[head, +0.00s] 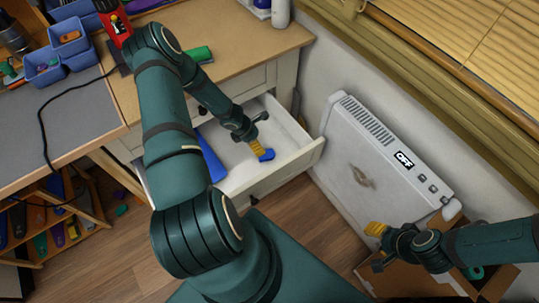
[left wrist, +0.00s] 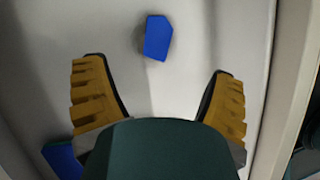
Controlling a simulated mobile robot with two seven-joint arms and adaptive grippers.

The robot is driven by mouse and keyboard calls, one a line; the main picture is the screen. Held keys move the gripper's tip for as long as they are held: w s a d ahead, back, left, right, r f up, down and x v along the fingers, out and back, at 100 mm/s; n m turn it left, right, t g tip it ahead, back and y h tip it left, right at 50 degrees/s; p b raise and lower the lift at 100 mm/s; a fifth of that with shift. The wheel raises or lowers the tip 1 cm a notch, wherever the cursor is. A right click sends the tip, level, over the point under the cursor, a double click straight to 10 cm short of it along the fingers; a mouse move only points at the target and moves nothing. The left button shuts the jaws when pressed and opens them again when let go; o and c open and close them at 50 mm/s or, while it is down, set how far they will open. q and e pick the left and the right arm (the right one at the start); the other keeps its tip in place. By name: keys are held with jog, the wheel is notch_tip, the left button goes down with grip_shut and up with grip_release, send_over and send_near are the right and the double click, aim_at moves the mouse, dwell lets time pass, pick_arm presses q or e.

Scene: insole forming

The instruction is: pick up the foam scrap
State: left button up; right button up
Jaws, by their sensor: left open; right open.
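A small blue piece, which looks like the foam scrap (head: 267,155), lies in the open white drawer (head: 296,160). In the left wrist view the blue piece (left wrist: 158,38) lies flat on the drawer floor, just beyond the fingertips and roughly centred between them. My left gripper (head: 258,147) reaches down into the drawer, open and empty; its yellow-padded fingers (left wrist: 158,70) are spread wide. A second, longer blue piece (head: 210,158) lies at the drawer's left side, partly hidden by my arm. My right gripper (head: 376,247) is open and empty at the lower right.
A white heater (head: 375,160) with an "OFF" display stands right of the drawer. A cardboard box (head: 430,287) sits below my right gripper, with a green roll (head: 474,272) in it. The desk (head: 245,35) is above the drawer; blue bins (head: 68,40) stand at upper left.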

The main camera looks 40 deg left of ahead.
pick_arm(q)
jog(key=b, duration=0.1)
send_over(267, 154)
jog(key=s, duration=0.1)
jog(key=f, duration=0.7)
jog(key=shift+s+a, duration=0.15)
jog(key=shift+a, duration=0.1)
jog(key=x, duration=0.1)
jog(key=b+x, duration=0.1)
jog(key=x, duration=0.1)
jog(key=b+x, duration=0.1)
jog(key=shift+s+a+f, duration=0.2)
jog(key=shift+a+f, duration=0.05)
jog(key=shift+f, duration=0.25)
jog(key=shift+w+d+f, duration=0.1)
jog(key=shift+w+f, duration=0.05)
jog(key=shift+f, duration=0.2)
jog(key=c, duration=0.9)
